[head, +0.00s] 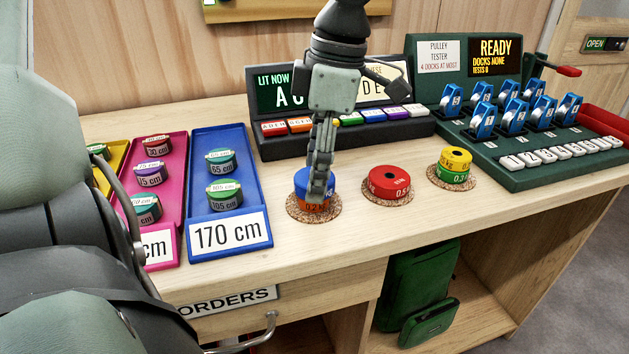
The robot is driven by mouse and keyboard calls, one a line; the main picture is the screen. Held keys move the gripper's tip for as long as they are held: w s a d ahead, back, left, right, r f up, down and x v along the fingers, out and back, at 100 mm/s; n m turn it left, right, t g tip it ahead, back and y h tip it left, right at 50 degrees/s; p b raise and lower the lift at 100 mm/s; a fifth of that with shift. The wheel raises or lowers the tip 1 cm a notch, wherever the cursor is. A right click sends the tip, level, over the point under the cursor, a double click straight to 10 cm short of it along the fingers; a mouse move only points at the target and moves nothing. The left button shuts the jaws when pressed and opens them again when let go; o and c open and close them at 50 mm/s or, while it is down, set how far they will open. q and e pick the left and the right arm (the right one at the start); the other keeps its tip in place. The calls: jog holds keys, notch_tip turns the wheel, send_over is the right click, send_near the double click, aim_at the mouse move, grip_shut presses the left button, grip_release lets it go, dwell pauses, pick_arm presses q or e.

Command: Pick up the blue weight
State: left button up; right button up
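My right gripper is not in view.
A red weight (389,184) and a yellow-over-green stack (454,160) stand on cork mats to the right. A blue tray (250,238) and a magenta tray (176,197) hold tape rolls at left. A button console (400,131) stands behind; a dark green pulley tester (526,175) is at right.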

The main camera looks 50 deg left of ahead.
pick_arm(q)
jog(key=c, duration=1.2)
